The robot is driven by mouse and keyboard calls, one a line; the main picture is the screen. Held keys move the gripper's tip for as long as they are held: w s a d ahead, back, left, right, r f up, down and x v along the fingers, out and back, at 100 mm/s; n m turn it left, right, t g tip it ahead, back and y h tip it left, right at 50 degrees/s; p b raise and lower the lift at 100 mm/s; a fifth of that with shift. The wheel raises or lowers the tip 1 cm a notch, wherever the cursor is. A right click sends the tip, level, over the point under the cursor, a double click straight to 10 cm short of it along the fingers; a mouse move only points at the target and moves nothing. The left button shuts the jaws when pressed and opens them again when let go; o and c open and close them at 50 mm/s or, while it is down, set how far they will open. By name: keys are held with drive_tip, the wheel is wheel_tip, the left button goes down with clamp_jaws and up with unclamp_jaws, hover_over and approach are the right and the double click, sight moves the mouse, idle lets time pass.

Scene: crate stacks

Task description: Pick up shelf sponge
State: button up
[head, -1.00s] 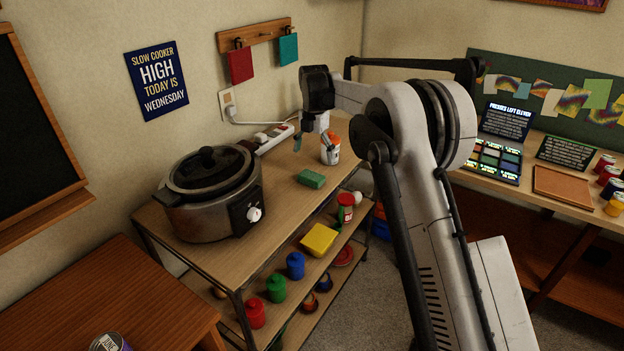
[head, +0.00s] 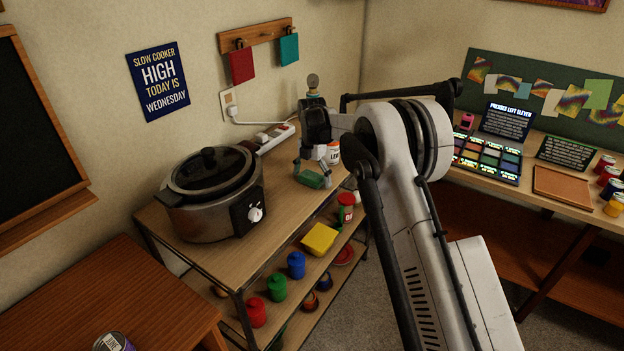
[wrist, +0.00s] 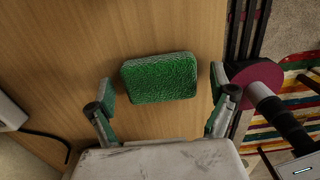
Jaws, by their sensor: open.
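A green sponge (head: 312,180) lies flat on the wooden top of the shelf unit (head: 231,259). In the wrist view the sponge (wrist: 158,79) shows whole, with bare wood around it. My gripper (head: 313,176) is above the sponge and points down at it. In the wrist view my gripper (wrist: 161,84) is open, with one finger on each side of the sponge and a gap to it on both sides. A yellow block, perhaps another sponge (head: 320,238), lies on the lower shelf.
A slow cooker (head: 212,190) stands left of the sponge on the same top. A white can with an orange top (head: 333,154) stands close behind my gripper. A power strip (head: 272,139) lies along the wall. Several coloured jars (head: 296,265) stand on the lower shelf.

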sight(312, 175)
drive_tip(key=c, duration=1)
drive_tip(key=shift+r, duration=0.15)
wheel_tip(312, 175, up, 10)
drive_tip(key=shift+f+b, duration=0.1)
drive_tip(key=shift+b, duration=0.3)
